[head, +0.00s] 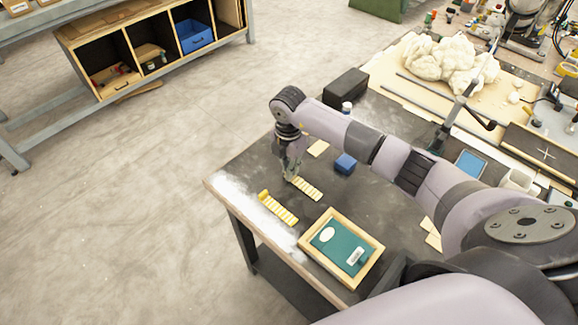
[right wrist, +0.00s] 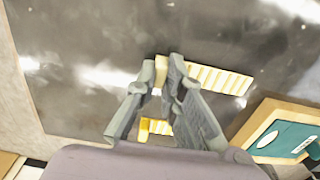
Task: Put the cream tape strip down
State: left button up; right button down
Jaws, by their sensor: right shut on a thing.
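The cream tape strip (head: 308,189), pale with crosswise bands, runs to the lower right from my right gripper (head: 290,178). In the right wrist view the strip (right wrist: 218,79) extends right from the fingertips (right wrist: 161,78), which are shut on its near end. The strip is at or just above the dark tabletop (head: 240,179); I cannot tell whether it touches. A second banded strip with a yellow end (head: 279,207) lies on the table, nearer its left edge. It is partly hidden behind the fingers in the right wrist view (right wrist: 155,127). My left gripper is not in view.
A wood-framed tray with a green base (head: 313,239) lies near the front edge. A blue block (head: 345,163) and a small cream piece (head: 318,148) lie behind the gripper. A black box (head: 346,88) stands at the back.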

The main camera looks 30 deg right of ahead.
jog(key=shift+f, duration=0.2)
jog(key=c, duration=1.7)
grip_release()
jog(key=shift+r, duration=0.1)
jog(key=shift+r, duration=0.2)
notch_tip(320, 180, up, 12)
jog(key=b, duration=0.2)
jog(key=shift+f, duration=0.15)
